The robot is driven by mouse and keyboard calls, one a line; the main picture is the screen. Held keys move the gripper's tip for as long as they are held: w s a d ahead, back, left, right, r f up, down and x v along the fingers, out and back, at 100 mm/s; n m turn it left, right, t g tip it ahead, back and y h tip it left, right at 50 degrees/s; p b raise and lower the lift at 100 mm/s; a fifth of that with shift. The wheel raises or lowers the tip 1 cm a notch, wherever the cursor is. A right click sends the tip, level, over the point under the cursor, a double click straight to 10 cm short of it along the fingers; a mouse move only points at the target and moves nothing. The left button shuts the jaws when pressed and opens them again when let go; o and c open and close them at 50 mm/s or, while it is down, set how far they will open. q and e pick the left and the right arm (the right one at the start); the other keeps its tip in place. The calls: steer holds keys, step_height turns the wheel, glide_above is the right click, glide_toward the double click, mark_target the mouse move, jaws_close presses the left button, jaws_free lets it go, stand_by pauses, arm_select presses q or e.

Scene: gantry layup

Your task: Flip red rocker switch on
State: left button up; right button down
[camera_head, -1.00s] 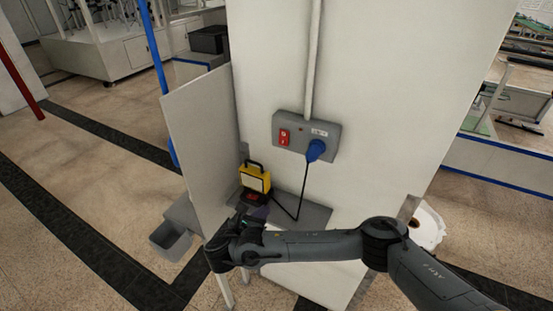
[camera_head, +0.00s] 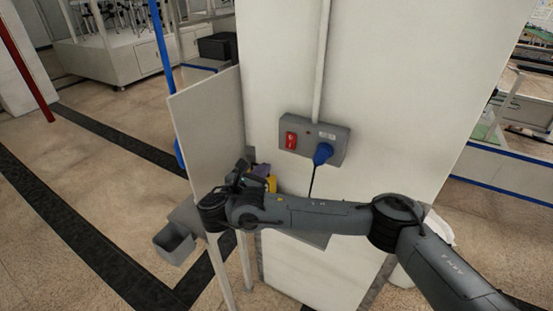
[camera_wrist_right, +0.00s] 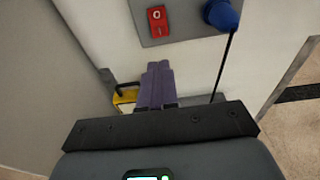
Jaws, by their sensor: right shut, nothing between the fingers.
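The red rocker switch (camera_head: 291,141) sits at the left end of a grey box (camera_head: 312,152) on the white column. In the right wrist view the switch (camera_wrist_right: 158,21) shows a white round mark on its upper part. My right gripper (camera_head: 262,170) is below and left of the switch, apart from it. In the wrist view its purple fingers (camera_wrist_right: 158,68) are together and empty, pointing up toward the switch. My left gripper is not in view.
A blue plug (camera_head: 322,153) with a black cable is in the box's right end. A yellow work lamp (camera_head: 271,183) stands behind my gripper, mostly hidden.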

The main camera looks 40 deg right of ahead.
mark_target(290, 147)
steer(key=b+x, duration=0.1)
steer(key=x, duration=1.1)
steer(key=shift+w+d, duration=0.1)
steer(key=shift+d, duration=0.3)
steer(key=shift+w+d+f, duration=0.2)
steer(key=shift+w+d, duration=0.05)
steer(key=shift+d, duration=0.2)
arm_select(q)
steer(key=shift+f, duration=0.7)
